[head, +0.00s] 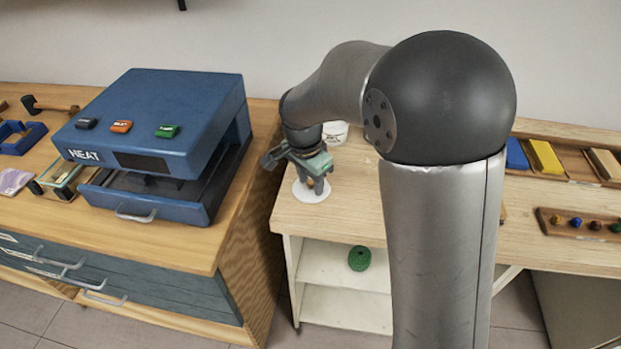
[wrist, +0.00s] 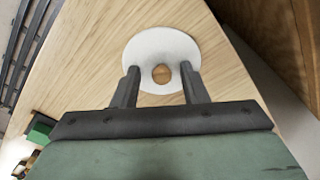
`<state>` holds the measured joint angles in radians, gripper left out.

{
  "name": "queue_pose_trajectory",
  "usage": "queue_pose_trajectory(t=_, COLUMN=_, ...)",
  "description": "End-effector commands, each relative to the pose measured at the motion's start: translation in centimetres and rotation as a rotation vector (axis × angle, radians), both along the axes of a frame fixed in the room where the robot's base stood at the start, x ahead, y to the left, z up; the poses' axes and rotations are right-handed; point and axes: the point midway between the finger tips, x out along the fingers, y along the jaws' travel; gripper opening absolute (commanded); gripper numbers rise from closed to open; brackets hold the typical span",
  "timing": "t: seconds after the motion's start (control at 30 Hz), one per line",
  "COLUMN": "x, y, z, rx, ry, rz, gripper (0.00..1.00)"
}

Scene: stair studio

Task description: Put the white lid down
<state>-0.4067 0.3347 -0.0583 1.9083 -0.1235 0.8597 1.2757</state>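The white lid (head: 302,194) is a flat round disc with a small wooden knob at its centre. It appears to lie flat on the light wooden top, near its left end. It also shows in the wrist view (wrist: 150,45), with the knob (wrist: 161,74) near the middle. My gripper (head: 312,185) points down over the lid. In the wrist view its fingers (wrist: 160,84) stand apart on either side of the knob, with a gap on each side, so it is open and not gripping it.
A white container (head: 335,132) stands behind my arm, partly hidden. The blue heating press (head: 165,115) stands on the left bench (head: 240,205), across a gap. A green object (head: 359,258) sits on the shelf below. Trays with coloured blocks (head: 545,157) lie right.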

Motion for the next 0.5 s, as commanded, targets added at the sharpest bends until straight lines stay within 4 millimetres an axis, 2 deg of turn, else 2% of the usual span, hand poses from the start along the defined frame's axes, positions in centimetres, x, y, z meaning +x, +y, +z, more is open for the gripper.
queue_pose_trajectory(t=0.17, x=0.0, y=0.0, z=0.0, rx=-0.001, ry=0.001, rz=0.0, gripper=0.4)
queue_pose_trajectory(t=0.3, x=0.0, y=0.1, z=0.9, rx=0.001, ry=-0.002, rz=0.0, gripper=0.4)
queue_pose_trajectory(t=0.5, x=-0.2, y=0.5, z=4.7, rx=0.003, ry=-0.004, rz=0.001, gripper=0.4)
